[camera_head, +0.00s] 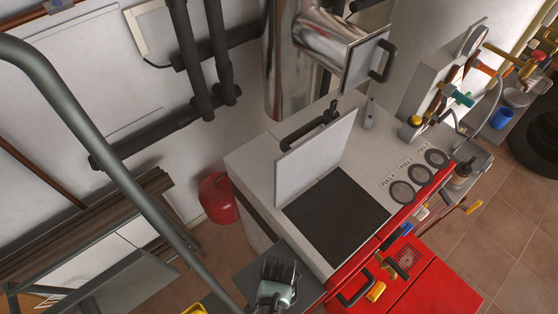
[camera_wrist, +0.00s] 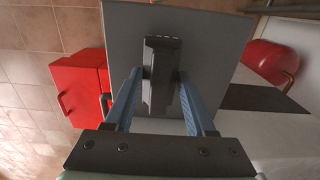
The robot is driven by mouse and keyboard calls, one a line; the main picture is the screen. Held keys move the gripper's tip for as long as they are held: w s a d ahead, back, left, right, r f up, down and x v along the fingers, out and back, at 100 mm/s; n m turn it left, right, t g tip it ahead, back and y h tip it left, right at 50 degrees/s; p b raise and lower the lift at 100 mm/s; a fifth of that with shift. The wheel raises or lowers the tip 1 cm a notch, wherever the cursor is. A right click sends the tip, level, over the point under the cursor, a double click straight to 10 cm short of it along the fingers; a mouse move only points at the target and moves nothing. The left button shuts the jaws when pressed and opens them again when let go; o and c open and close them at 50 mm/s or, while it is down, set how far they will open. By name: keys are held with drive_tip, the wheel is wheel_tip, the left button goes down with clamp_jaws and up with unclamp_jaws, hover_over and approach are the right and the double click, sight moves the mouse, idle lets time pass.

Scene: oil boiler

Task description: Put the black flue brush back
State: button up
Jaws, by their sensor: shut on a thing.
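The black flue brush (camera_wrist: 162,62) is a dark block with a ridged end, held between the two blue fingers of my gripper (camera_wrist: 160,78) in the wrist view. My gripper is shut on it. Behind the brush is a flat grey shelf (camera_wrist: 215,40). In the head view my gripper (camera_head: 274,292) is at the bottom centre, over the grey shelf (camera_head: 250,275) at the boiler's near left corner. Dark ridges show at the gripper's far end there. I cannot tell whether the brush touches the shelf or hangs above it.
The boiler's white top (camera_head: 255,160) has a raised white panel (camera_head: 312,155) beside a black surface (camera_head: 335,220). A red vessel (camera_head: 218,198) stands left of the boiler. A red unit (camera_head: 435,290) with handles is at the lower right. A grey rail (camera_head: 110,165) crosses the left side.

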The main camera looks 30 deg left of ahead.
drive_tip(key=shift+f, duration=0.2)
drive_tip(key=o, duration=1.2)
drive_tip(key=shift+r, duration=0.1)
wheel_tip(320, 180, up, 12)
drive_tip(key=shift+r, duration=0.1)
